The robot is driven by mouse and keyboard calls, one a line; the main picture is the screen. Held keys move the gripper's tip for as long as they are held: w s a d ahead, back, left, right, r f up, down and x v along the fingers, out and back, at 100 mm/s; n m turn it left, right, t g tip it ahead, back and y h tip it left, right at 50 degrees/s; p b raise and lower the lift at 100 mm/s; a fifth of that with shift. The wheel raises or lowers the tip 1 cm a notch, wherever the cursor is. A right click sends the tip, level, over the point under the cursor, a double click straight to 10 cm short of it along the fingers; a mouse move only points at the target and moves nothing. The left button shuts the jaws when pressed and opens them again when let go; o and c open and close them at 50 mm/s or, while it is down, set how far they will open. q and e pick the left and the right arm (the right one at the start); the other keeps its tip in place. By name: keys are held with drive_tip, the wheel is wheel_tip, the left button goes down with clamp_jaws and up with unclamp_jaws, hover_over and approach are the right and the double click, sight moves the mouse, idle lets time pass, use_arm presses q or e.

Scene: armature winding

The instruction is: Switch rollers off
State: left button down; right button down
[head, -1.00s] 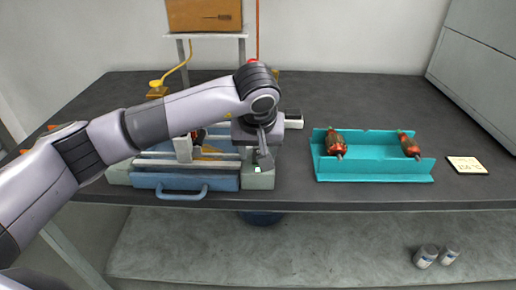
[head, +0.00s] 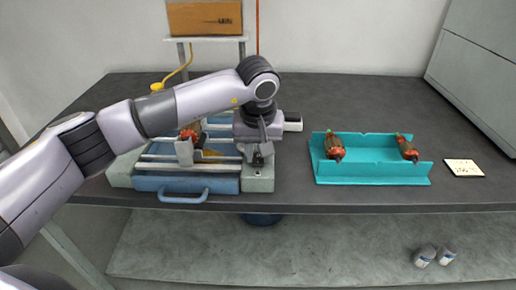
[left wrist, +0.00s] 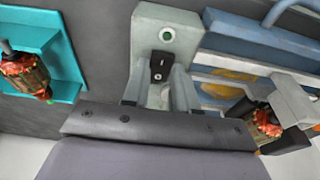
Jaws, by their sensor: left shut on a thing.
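The winding machine (head: 186,186) has a blue base with a front handle. At its front right corner is a pale grey-green control box (head: 259,182). An armature (head: 190,132) with red-orange windings sits in the machine. My right gripper is not in view.
A teal holder (head: 372,178) with two armatures (head: 334,147) (head: 407,149) stands right of the machine. A small pale note (head: 464,167) lies farther right. A stand with a cardboard box (head: 204,18) is behind. The dark tabletop (head: 345,90) behind the holder is clear.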

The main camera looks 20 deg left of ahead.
sight(258, 163)
use_arm(q)
drive_tip(key=shift+w+g, duration=0.1)
drive_tip(key=shift+g, duration=0.3)
drive_tip(key=c, duration=0.9)
unclamp_jaws()
drive_tip(key=shift+r, duration=0.1)
drive_tip(key=r, duration=0.4)
drive_tip(key=s+r, duration=0.1)
drive_tip(key=r, duration=0.2)
drive_tip(key=shift+d, duration=0.1)
drive_tip(key=shift+f, duration=0.1)
